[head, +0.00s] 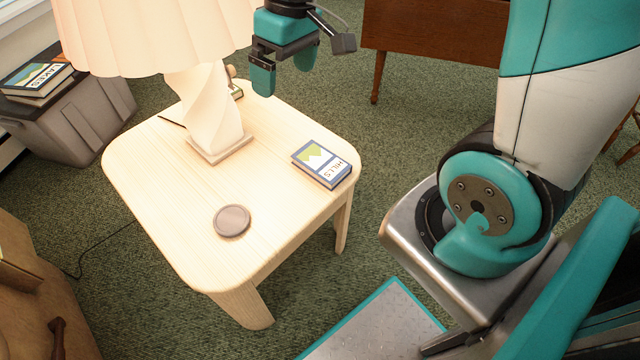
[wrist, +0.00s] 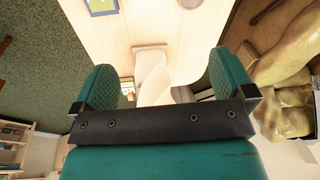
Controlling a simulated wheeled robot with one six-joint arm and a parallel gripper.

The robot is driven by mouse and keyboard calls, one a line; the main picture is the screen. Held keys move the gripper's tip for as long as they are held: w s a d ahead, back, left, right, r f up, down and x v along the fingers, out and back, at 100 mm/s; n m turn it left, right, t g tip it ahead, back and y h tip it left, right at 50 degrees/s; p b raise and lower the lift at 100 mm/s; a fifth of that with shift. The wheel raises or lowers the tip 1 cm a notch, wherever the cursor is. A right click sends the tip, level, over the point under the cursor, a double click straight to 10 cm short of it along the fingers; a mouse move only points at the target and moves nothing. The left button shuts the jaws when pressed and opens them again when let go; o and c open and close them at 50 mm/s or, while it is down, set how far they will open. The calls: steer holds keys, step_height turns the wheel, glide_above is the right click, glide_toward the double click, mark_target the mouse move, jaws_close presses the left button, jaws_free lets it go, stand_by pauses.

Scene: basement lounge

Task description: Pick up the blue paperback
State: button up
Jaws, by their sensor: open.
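The blue paperback (head: 321,163), with a white and green picture and the word HILLS on its cover, lies flat near the right corner of the pale wooden side table (head: 180,240). Part of a blue-edged book, which looks like it, shows at the top edge of the wrist view (wrist: 103,6). My gripper (head: 285,72) is open and empty. It hangs above the far side of the table, beyond the paperback and apart from it. In the wrist view its two fingers (wrist: 166,82) stand wide apart, with the lamp between them in the background.
A lit lamp (head: 205,115) with a pleated shade stands on the table, left of my gripper. A round brown coaster (head: 232,221) lies nearer. A small item (head: 237,92) is partly hidden behind the lamp. Books (head: 38,78) rest on a grey bin (head: 75,125) at left.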

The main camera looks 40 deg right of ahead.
steer(key=m+h+b, duration=0.2)
steer(key=b, duration=0.6)
glide_above(321, 161)
step_height(321, 161, down, 18)
steer(key=shift+g, duration=0.3)
steer(key=f+b, duration=0.1)
steer(key=f, duration=0.2)
steer(key=f+b, duration=0.1)
steer(key=f, duration=0.3)
steer(key=f+b, duration=0.1)
steer(key=f, duration=0.3)
steer(key=shift+w+d+f, duration=0.1)
steer(key=shift+w, duration=0.2)
steer(key=shift+s+f+b, duration=0.15)
steer(key=shift+f+b, duration=0.55)
steer(key=shift+f, duration=0.85)
steer(key=shift+s+f+b, duration=0.1)
steer(key=shift+f+b, duration=0.6)
steer(key=shift+f, duration=0.85)
steer(key=shift+r, duration=0.1)
steer(key=c, duration=0.7)
